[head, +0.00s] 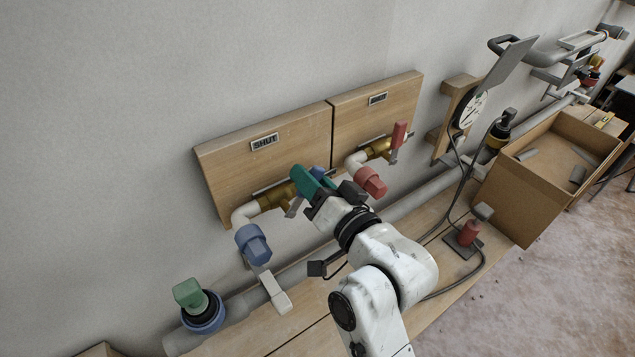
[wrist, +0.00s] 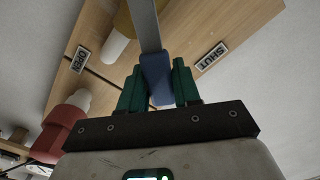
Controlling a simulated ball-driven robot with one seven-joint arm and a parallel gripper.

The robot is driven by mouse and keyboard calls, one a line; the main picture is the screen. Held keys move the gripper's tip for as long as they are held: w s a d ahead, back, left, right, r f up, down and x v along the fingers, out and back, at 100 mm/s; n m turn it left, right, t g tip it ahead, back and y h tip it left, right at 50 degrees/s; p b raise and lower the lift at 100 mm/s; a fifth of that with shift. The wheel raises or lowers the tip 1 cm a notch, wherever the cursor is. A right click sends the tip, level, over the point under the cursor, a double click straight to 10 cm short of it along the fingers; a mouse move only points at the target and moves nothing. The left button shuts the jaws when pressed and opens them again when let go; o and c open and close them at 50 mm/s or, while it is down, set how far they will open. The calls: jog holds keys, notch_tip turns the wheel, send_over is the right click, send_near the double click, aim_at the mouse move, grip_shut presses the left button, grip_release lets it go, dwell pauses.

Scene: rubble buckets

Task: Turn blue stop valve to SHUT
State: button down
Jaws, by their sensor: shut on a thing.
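The blue stop valve has a brass body (head: 277,196) on the left wooden board, with a blue-sleeved lever (head: 319,173). In the wrist view the blue sleeve (wrist: 157,78) sits between the green fingers of my gripper (wrist: 158,92), which is shut on it. The lever's bare metal part runs up out of the top of that view. In the head view my gripper (head: 306,184) hides part of the lever. The SHUT plate (head: 265,142) is above the valve on the board. The wrist view shows the SHUT plate (wrist: 212,57) to the right and an OPEN plate (wrist: 81,59) to the left.
A similar valve with a red lever (head: 399,135) and red outlet (head: 370,181) is close on the right. A blue outlet (head: 253,243) hangs below the blue valve. A grey pipe (head: 405,202) runs along the wall. A gauge (head: 471,108) and cardboard box (head: 527,190) stand farther right.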

aim_at(290, 209)
jog(key=a+n, duration=0.1)
jog(key=n, duration=0.1)
jog(key=s+n, duration=0.1)
jog(key=shift+s+a+r+n+b, duration=0.15)
jog(key=shift+a+r+n+b, duration=0.15)
jog(key=shift+a+r+n, duration=0.1)
jog(key=shift+s+a+r+n+b, duration=0.1)
jog(key=shift+s+a+n, duration=0.15)
jog(key=shift+n, duration=0.4)
jog(key=shift+s+a+r+n+b, duration=0.1)
jog(key=shift+s+a+n+b, duration=0.2)
jog(key=shift+n, duration=0.4)
jog(key=shift+s+a+n+p, duration=0.1)
jog(key=shift+a+n, duration=0.25)
jog(key=shift+n, duration=0.3)
jog(key=c, duration=0.9)
grip_release()
jog(key=shift+r, duration=0.1)
jog(key=shift+s, duration=0.1)
jog(key=b+v, duration=0.2)
jog(key=v, duration=0.8)
jog(key=shift+s+d, duration=0.2)
jog(key=shift+s, duration=0.1)
